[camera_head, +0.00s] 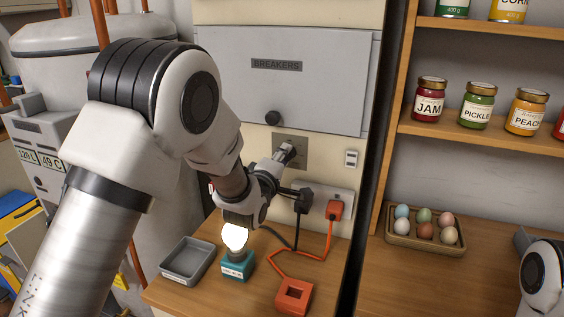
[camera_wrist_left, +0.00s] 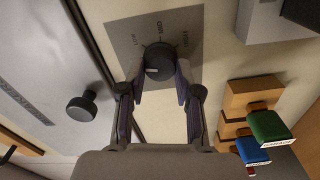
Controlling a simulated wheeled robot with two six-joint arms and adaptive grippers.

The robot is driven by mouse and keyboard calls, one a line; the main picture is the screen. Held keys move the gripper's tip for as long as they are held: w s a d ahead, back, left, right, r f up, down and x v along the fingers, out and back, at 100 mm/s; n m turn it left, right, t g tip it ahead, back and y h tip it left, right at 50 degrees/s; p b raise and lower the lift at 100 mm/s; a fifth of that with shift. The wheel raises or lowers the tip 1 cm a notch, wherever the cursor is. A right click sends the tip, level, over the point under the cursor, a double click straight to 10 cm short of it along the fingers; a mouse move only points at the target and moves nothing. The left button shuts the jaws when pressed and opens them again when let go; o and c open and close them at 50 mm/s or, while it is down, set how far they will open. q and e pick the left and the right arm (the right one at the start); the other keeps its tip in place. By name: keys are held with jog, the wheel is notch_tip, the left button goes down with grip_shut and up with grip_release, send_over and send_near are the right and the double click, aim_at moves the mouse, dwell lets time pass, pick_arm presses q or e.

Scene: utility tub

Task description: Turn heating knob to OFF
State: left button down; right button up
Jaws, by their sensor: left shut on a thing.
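The heating knob (camera_wrist_left: 159,60) is a dark round knob on a grey plate with small printed words around it, too small to read surely. A pale mark shows on the knob's lower side in the left wrist view. My left gripper (camera_wrist_left: 161,77) is shut on the knob, one finger on each side. In the head view my left gripper (camera_head: 287,153) reaches the grey plate (camera_head: 280,138) below the breaker panel, and its fingers largely hide the knob. Part of my right arm shows at the bottom right, but its gripper is out of view.
The breaker panel (camera_head: 270,85) with its own black knob (camera_head: 272,118) is just above. Plugs and cords (camera_head: 335,209) are close below. A lit bulb (camera_head: 235,236), grey tray (camera_head: 187,262) and orange block (camera_head: 294,297) stand on the counter. Key tags (camera_wrist_left: 268,128) hang nearby.

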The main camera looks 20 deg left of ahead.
pick_arm(q)
jog(key=shift+r+n+b, duration=0.1)
jog(key=shift+n+b, duration=0.25)
jog(key=shift+n, duration=0.75)
jog(key=shift+w, duration=0.1)
jog(key=c, duration=0.9)
grip_release()
jog(key=shift+o, duration=0.6)
jog(key=shift+w+d, duration=0.15)
jog(key=shift+d, duration=0.05)
jog(key=s, duration=1.2)
jog(key=shift+a, duration=0.25)
